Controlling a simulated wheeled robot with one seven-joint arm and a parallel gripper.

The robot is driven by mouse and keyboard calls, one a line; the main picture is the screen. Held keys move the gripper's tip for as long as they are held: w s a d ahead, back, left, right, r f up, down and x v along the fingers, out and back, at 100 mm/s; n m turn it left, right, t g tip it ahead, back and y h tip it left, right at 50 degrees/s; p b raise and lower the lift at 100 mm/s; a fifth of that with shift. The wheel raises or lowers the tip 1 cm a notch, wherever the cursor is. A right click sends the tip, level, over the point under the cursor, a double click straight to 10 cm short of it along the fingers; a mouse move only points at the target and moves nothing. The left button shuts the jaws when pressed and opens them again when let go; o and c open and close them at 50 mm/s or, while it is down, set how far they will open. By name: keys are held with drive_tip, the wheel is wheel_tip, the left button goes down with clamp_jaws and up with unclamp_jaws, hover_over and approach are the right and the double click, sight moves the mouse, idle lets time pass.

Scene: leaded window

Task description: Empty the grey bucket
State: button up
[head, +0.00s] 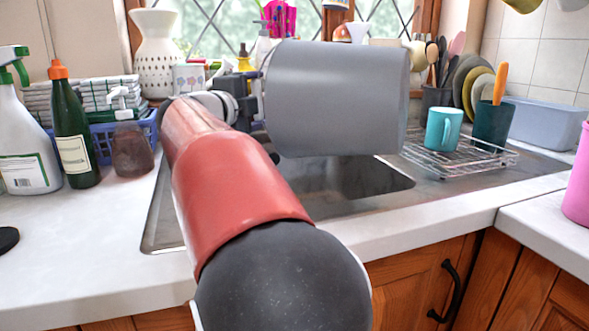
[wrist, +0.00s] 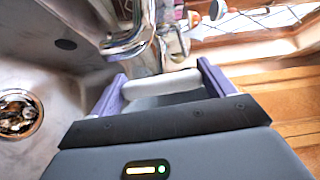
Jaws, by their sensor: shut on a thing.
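The grey bucket (head: 335,98) hangs on its side above the sink (head: 375,180) in the head view. Its inside and any contents are hidden. My gripper (head: 257,98) is at the bucket's left end, partly hidden by my red arm. In the wrist view my gripper's purple fingers (wrist: 162,86) are closed on a pale bar (wrist: 160,84), which looks like part of the bucket; I cannot tell which part. The bucket's body does not clearly show there. The sink's round drain (wrist: 18,113) shows at the left of the wrist view.
A metal faucet (wrist: 150,35) stands close beyond my fingers. A wire rack (head: 465,152) with a teal mug (head: 443,128) is right of the sink. A green bottle (head: 75,130) and soap dispenser (head: 130,145) stand left. The front counter (head: 420,225) is clear.

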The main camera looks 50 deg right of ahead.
drive_tip(key=shift+s+d+m+b, duration=0.2)
drive_tip(key=shift+s+m+b, duration=0.25)
drive_tip(key=shift+s+m, duration=0.2)
drive_tip(key=s+d+r+m, duration=0.1)
drive_tip(key=s+r+m, duration=0.1)
drive_tip(key=r, duration=0.3)
drive_tip(key=s+d+r+m, duration=0.1)
drive_tip(key=s+r+m, duration=0.2)
drive_tip(key=s+r, duration=0.2)
drive_tip(key=s+d+r+m+p, duration=0.1)
drive_tip(key=s+r+m, duration=0.2)
drive_tip(key=r, duration=0.1)
drive_tip(key=shift+s+d+r, duration=0.1)
drive_tip(key=shift+s+r, duration=0.15)
drive_tip(key=shift+r, duration=0.15)
drive_tip(key=s+d+r+m, duration=0.2)
drive_tip(key=s+r+m, duration=0.1)
drive_tip(key=s, duration=0.5)
drive_tip(key=s+d+r+m, duration=0.3)
drive_tip(key=s+m, duration=0.3)
drive_tip(key=s, duration=0.2)
drive_tip(key=shift+s+r, duration=0.2)
drive_tip(key=shift+s, duration=0.2)
